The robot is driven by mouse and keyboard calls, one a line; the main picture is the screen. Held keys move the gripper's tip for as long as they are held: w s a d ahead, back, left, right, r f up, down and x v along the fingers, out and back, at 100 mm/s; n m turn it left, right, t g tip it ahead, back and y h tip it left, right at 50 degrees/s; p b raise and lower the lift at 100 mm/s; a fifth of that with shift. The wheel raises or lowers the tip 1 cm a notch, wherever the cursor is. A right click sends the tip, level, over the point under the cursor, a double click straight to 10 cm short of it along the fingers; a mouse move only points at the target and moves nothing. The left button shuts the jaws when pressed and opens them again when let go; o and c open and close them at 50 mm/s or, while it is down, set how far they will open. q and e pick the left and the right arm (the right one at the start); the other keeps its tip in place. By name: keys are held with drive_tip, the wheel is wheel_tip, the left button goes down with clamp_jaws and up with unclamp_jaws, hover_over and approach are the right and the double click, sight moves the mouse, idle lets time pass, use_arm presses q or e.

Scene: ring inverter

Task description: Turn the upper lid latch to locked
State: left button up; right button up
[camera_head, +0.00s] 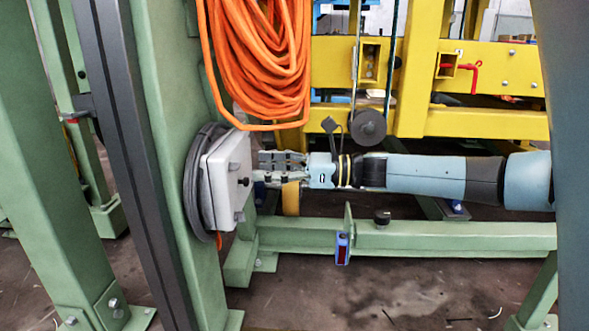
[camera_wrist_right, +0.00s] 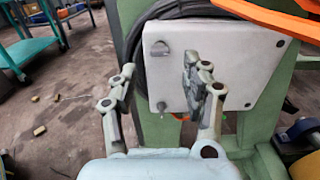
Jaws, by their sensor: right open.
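A pale grey box (camera_head: 222,170) with a lid hangs on the green post in the head view. Its lid fills the upper middle of the right wrist view (camera_wrist_right: 230,85). A small grey latch (camera_wrist_right: 160,48) sits at the lid's upper left corner there. A second small fitting (camera_wrist_right: 161,107) is at the lower left. My right gripper (camera_head: 268,171) comes in from the right, close to the lid. In the wrist view its two fingers (camera_wrist_right: 166,76) are spread and empty, one left of the lid edge, one over the lid. Contact cannot be told. My left gripper is not in view.
A dark coiled cable (camera_head: 193,180) loops behind the box. Orange hose coils (camera_head: 262,55) hang above it. A yellow frame (camera_head: 425,70) stands behind my right arm, and a green rail (camera_head: 400,238) runs below it.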

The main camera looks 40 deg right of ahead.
drive_tip(key=v, duration=0.7)
drive_tip(key=shift+s+d, duration=0.1)
drive_tip(key=shift+d, duration=0.05)
